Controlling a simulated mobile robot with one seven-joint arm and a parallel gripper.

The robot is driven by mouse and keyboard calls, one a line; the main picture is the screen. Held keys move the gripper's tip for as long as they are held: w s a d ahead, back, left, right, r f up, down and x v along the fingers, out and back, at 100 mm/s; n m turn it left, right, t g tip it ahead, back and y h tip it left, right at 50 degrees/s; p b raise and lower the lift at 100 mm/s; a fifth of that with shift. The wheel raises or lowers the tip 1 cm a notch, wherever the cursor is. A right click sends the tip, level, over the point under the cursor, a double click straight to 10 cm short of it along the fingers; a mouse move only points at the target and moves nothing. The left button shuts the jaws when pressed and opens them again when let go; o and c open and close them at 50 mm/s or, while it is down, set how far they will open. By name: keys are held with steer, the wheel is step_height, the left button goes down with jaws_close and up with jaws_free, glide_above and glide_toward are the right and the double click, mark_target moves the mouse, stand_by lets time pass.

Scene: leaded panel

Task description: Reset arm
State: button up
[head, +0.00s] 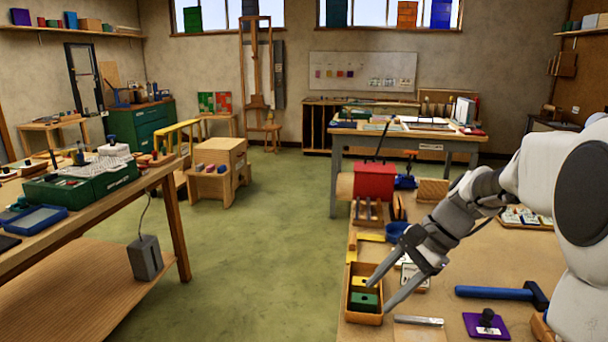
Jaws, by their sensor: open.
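My gripper (387,292) is at the right of the head view, at the end of my white and grey arm. Its two grey fingers point down and left and are spread apart. One finger reaches over a small wooden box (353,310) at the near left edge of the workbench. The box holds a yellow block (360,285) and a green block (364,303). I see nothing between the fingers. Whether a finger touches the box or the blocks I cannot tell.
On the workbench (468,262) lie a blue-handled hammer (500,293), a purple pad (474,329) and a metal bar (418,321). A red box (374,181) stands behind. Another bench (90,264) is at left. The green floor (262,262) between is clear.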

steer(key=s+r+n+t+h+p, duration=0.2)
steer(key=s+r+n, duration=0.3)
steer(key=s, duration=0.4)
steer(key=s+r+n+t+h+p, duration=0.3)
steer(key=s+n, duration=0.4)
steer(key=s, duration=0.3)
steer(key=shift+a+r+h, duration=0.15)
steer(key=shift+r+h, duration=0.65)
steer(key=shift+r, duration=0.15)
